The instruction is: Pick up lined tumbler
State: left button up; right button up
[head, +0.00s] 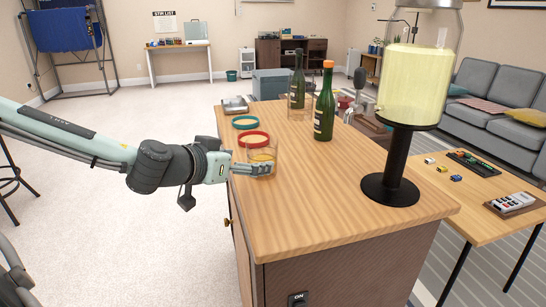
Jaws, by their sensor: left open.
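A clear glass tumbler (262,154), with a yellowish tint inside, stands upright near the left edge of the wooden bar counter (320,220). I take it to be the lined tumbler; its lines are too small to make out. My left gripper (262,169) comes in from the left at the tumbler, low over the counter edge. Its fingers are open and overlap the tumbler's lower part. I cannot tell whether they touch the glass. My right gripper is not in view.
A red ring (254,134) and a teal ring (246,118) lie behind the tumbler. Two green bottles, the nearer (323,112) with an orange top, stand farther back. The counter's front is clear.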

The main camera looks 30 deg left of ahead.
aim_at(263, 160)
pick_arm(q)
jog(key=shift+w+f, duration=0.25)
jog(key=shift+w, duration=0.1)
jog(key=shift+w+f, duration=0.15)
jog(key=shift+w, duration=0.35)
jog(key=shift+b+x, duration=0.35)
jog(key=shift+x, duration=0.4)
jog(key=x, duration=0.2)
jog(key=shift+w+a+f+b, duration=0.1)
jog(key=shift+w+f+b, duration=0.15)
jog(key=shift+b, duration=0.1)
jog(key=shift+w+f, duration=0.1)
jog(key=shift+w, duration=0.5)
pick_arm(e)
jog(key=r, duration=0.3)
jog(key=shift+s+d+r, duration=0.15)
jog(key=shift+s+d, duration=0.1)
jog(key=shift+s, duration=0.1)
pick_arm(q)
jog(key=c, duration=1.5)
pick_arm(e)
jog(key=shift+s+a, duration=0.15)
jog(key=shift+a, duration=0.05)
